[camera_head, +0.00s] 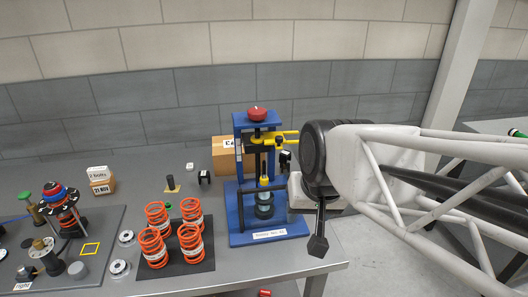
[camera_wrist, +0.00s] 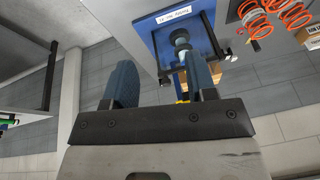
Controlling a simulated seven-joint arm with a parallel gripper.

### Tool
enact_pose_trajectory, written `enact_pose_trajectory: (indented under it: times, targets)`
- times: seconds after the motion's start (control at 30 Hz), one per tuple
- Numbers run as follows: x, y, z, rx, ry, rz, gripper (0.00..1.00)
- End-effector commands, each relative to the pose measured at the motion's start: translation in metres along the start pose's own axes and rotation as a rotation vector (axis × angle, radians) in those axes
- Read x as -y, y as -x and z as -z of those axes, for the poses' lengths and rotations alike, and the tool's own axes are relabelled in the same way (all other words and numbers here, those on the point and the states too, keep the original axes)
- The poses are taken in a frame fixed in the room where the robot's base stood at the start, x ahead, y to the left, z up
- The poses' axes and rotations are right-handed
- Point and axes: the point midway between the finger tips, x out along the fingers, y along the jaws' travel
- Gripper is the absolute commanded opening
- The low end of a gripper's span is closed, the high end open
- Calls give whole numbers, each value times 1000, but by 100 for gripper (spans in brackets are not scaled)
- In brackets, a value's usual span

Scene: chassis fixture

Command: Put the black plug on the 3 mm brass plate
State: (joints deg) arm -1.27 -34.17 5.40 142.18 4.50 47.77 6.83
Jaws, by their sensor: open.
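My gripper (camera_wrist: 162,84) is open and empty, its two dark blue-grey fingers wide apart in the wrist view. In the head view its dark fingertip (camera_head: 318,246) hangs by the table's right edge, right of the blue press. I cannot single out the black plug or the 3 mm brass plate for sure. A small tan post on a dark base (camera_head: 171,184) and a small black piece with a pale face (camera_head: 204,177) stand on the table behind the springs. The left fixture plate (camera_head: 95,268) carries brass-coloured, black and grey parts, too small to tell apart.
The blue press (camera_head: 268,233) with a red knob stands at the table's right end, a cardboard box (camera_head: 226,162) behind it. Several orange springs stand on a black mat (camera_head: 190,266). A small box (camera_head: 101,187) stands farther left. The table's right front corner is bare.

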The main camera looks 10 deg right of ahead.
Motion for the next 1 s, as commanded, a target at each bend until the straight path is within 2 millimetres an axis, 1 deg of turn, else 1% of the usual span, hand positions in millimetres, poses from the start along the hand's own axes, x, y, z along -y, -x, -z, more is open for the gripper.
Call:
enact_pose_trajectory:
  times: [0.03, 0.1, 0.23, 0.33, 1.0]
  targets:
    - [-9, 1, -13, 24, 36, -26, 52]
    - [-19, 2, -28, 55, 82, -55, 52]
    - [-28, 3, -41, 86, 125, -82, 52]
    - [-29, 3, -43, 92, 132, -86, 52]
    - [-28, 3, -42, 90, 130, -84, 52]
